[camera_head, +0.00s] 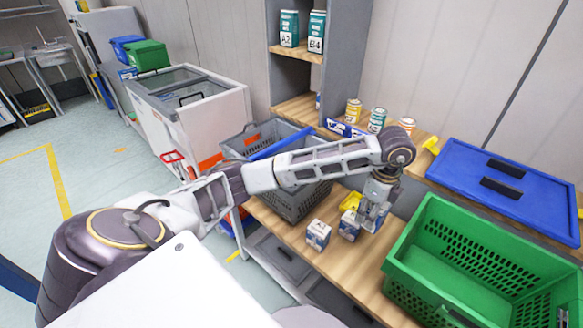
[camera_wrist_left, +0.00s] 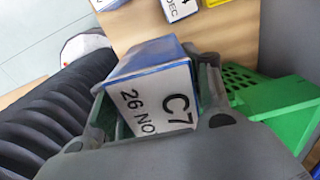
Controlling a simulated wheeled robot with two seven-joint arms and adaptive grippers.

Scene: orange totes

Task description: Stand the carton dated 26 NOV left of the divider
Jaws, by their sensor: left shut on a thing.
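My left gripper (camera_head: 371,214) is shut on a small white and blue carton (camera_head: 377,222) just above or at the wooden table; I cannot tell whether it touches. In the left wrist view the held carton (camera_wrist_left: 155,100) shows C7 and 26 NO, the rest of the date hidden by a finger. A carton marked DEC (camera_wrist_left: 181,9) shows at the wrist view's top. My right gripper is not in view.
A green crate (camera_head: 420,277) stands close right of my left gripper. A blue lid (camera_head: 507,184) lies behind it. Several cans (camera_head: 377,119) stand at the table's back. A yellow object (camera_head: 350,201) lies beside the gripper. My left arm covers part of the grey basket.

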